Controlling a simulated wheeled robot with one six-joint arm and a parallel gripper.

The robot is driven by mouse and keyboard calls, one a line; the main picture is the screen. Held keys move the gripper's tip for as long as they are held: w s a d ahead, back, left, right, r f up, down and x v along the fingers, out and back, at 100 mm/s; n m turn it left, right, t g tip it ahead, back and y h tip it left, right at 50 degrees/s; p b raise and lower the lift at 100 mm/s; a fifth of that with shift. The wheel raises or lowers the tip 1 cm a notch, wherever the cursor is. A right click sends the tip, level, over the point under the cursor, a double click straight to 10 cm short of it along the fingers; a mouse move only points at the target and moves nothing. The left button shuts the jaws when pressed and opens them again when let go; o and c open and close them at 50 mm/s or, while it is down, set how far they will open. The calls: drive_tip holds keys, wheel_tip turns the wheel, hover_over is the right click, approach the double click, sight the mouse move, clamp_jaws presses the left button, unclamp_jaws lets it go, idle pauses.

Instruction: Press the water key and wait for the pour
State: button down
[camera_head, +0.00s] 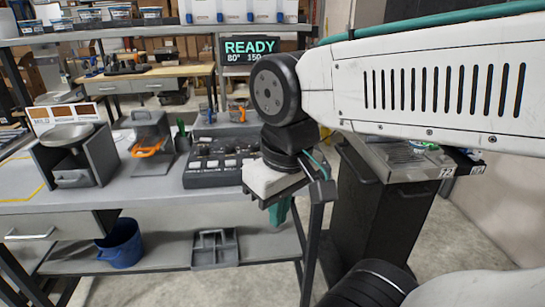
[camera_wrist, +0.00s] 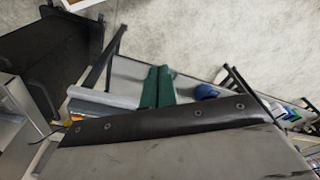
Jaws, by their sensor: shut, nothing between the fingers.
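A dark control box (camera_head: 222,160) with several keys and knobs lies on the grey bench. I cannot tell which of its keys is the water key. A dark screen (camera_head: 250,51) above the bench reads "READY", with "80°" and "150" below. My gripper (camera_head: 279,213) is to the right of the control box, near the bench's right end, with its green fingers pointing down. The fingers are together and empty, and they show side by side in the wrist view (camera_wrist: 158,88). Nothing pours anywhere in view. My wrist may hide the right edge of the box.
On the bench (camera_head: 140,185) stand a grey scale stand (camera_head: 72,160) and a clear bin with an orange scoop (camera_head: 147,150). A blue bucket (camera_head: 121,243) and a grey caddy (camera_head: 214,248) sit on the lower shelf. A dark cart (camera_head: 385,205) stands at right.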

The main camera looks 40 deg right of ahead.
drive_tip(key=w+d+t+h, duration=0.1)
drive_tip(key=w+d+h, duration=0.1)
drive_tip(key=w+d, duration=0.4)
drive_tip(key=w+d+m+t+h, duration=0.1)
drive_tip(key=w+d, duration=0.5)
drive_tip(key=w, duration=1.1)
drive_tip(key=w+d+f+t+h, duration=0.1)
drive_tip(key=w+d+h, duration=0.3)
drive_tip(key=w, duration=0.7)
drive_tip(key=shift+w+d+t, duration=0.15)
drive_tip(key=shift+d+t, duration=0.45)
drive_tip(key=shift+d, duration=0.4)
drive_tip(key=shift+f, duration=0.1)
drive_tip(key=shift+f, duration=4.35)
drive_tip(key=shift+f, duration=0.15)
drive_tip(key=shift+f, duration=0.25)
